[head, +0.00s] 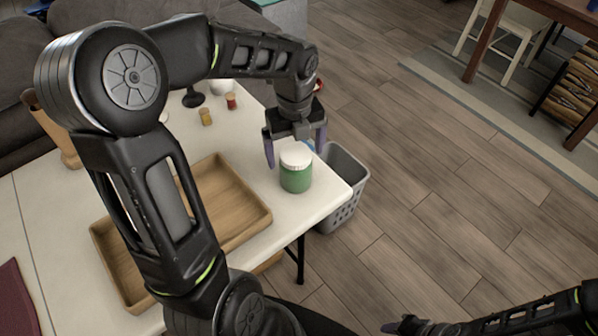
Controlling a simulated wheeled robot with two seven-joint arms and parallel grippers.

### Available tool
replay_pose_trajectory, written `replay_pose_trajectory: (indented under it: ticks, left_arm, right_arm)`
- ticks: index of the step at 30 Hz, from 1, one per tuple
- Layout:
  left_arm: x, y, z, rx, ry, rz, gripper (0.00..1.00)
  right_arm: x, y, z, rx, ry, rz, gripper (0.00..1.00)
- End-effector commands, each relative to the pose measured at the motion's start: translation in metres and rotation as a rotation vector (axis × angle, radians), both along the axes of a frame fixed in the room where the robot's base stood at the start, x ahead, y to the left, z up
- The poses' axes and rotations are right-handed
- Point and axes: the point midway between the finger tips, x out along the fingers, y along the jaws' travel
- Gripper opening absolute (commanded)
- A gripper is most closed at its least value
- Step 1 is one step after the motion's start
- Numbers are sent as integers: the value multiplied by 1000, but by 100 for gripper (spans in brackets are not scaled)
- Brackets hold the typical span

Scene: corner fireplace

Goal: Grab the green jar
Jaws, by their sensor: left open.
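The green jar (295,178) with a white lid stands upright on the white table (318,201), near its right corner. My left gripper (296,150) points down at the jar, just behind or above its lid, with its two fingers spread apart and nothing seen between them. I cannot tell whether a finger touches the jar. My right arm shows only in part at the bottom right, and its gripper (398,326) is dark and too unclear to read.
A wooden tray (262,212) lies on the table left of the jar. Small jars, one yellow (206,117) and one red (231,101), stand farther back. A grey basket (345,210) is on the floor beyond the table's right edge. A grey sofa (22,62) stands behind.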

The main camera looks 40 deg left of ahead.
Motion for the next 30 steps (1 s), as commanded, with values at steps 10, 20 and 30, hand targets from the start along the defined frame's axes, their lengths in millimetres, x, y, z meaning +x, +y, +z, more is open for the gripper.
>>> replay_pose_trajectory:
  ticks: [10,20,30]
  left_arm:
    - [0,0,-3,0,0,1,95]
    - [0,0,-28,0,2,0,95]
    - [0,0,-31,0,1,1,95]
  right_arm:
    - [1,0,-2,1,-1,0,36]
    - [1,0,-4,1,-1,0,36]
    - [1,0,-4,0,-1,0,36]
